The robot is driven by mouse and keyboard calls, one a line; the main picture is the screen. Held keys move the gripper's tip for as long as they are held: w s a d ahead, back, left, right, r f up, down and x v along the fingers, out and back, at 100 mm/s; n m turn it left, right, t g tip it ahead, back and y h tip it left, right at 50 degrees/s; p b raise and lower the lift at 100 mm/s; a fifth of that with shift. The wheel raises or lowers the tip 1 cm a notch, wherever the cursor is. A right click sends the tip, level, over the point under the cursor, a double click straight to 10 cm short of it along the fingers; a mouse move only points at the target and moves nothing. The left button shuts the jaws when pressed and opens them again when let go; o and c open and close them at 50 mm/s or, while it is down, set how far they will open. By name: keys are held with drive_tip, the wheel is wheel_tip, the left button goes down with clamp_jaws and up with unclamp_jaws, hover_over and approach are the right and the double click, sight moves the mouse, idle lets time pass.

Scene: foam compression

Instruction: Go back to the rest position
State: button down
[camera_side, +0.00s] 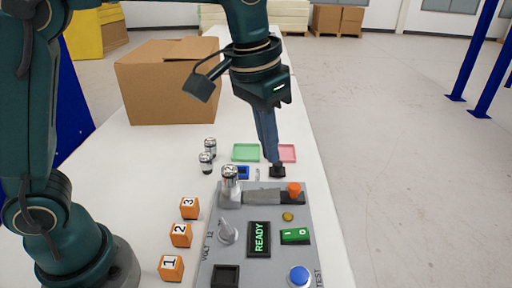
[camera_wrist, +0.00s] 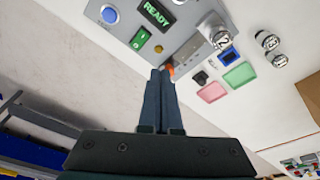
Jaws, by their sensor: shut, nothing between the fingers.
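My gripper (camera_side: 274,162) points down above the far right end of the grey panel (camera_side: 207,268). Its two fingers are together with nothing between them, and in the wrist view my gripper (camera_wrist: 160,74) shows the fingers side by side. The fingertips appear close to the small black block (camera_side: 277,171) and the orange knob (camera_side: 294,188); I cannot tell whether they touch anything. The panel carries a READY display (camera_side: 259,238), a green switch (camera_side: 295,236), a blue button (camera_side: 299,275) and a silver dial (camera_side: 227,232). A can marked 2 (camera_side: 230,186) stands at its far left.
Two cans (camera_side: 207,158) stand behind the panel, near a green tray (camera_side: 246,152) and a pink tray (camera_side: 288,152). Numbered orange blocks (camera_side: 180,235) line the panel's left. A cardboard box (camera_side: 165,85) stands at the back left. The white table is clear between box and blocks.

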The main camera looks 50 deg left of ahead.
drive_tip(key=s+a+r+n+t, duration=0.1)
drive_tip(key=s+a+r+t, duration=0.15)
drive_tip(key=s+a, duration=0.2)
drive_tip(key=s+a+f, duration=0.3)
drive_tip(key=s+f, duration=0.2)
drive_tip(key=s, duration=0.4)
drive_tip(key=shift+a+n+t+y, duration=0.15)
drive_tip(key=shift+n+t+y, duration=0.15)
drive_tip(key=shift+t, duration=0.15)
